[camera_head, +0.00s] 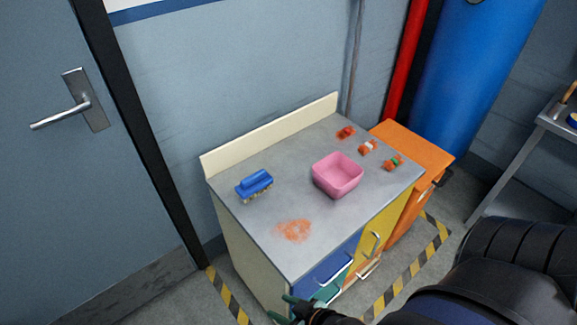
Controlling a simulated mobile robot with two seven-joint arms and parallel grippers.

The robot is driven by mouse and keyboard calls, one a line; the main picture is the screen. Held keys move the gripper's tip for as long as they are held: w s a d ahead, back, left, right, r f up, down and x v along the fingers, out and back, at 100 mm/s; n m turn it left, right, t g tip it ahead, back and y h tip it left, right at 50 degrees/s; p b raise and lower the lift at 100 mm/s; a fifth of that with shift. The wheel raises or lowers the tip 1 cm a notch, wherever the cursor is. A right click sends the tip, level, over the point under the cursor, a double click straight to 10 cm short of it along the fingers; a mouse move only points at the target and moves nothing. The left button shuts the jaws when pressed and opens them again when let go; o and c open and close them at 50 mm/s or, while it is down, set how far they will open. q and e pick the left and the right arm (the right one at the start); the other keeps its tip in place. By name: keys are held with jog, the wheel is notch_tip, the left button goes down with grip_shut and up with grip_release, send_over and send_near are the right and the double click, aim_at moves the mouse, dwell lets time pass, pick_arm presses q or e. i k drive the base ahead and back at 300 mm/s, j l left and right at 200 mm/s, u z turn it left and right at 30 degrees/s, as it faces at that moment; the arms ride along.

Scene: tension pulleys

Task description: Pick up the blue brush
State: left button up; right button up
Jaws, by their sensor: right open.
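The blue brush (254,184) lies on the grey counter top (245,225) of a cabinet, near its left end, with its pale bristles facing down. My right gripper (281,308) is at the bottom edge of the head view, with its green fingertips apart and nothing visible between them. It is in front of the cabinet, well apart from the brush. My left gripper is not in view.
A pink bowl (337,176) stands right of the brush. Several small orange items (367,147) lie at the right back. An orange smear (294,230) marks the front of the counter. A raised back edge (275,135) runs along the wall.

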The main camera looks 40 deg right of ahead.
aim_at(249, 186)
jog(key=i+j+z, duration=0.1)
jog(key=z, duration=0.35)
jog(key=i+j+z, duration=0.1)
jog(key=z, duration=0.3)
jog(key=i+j+z, duration=0.15)
jog(key=z, duration=0.3)
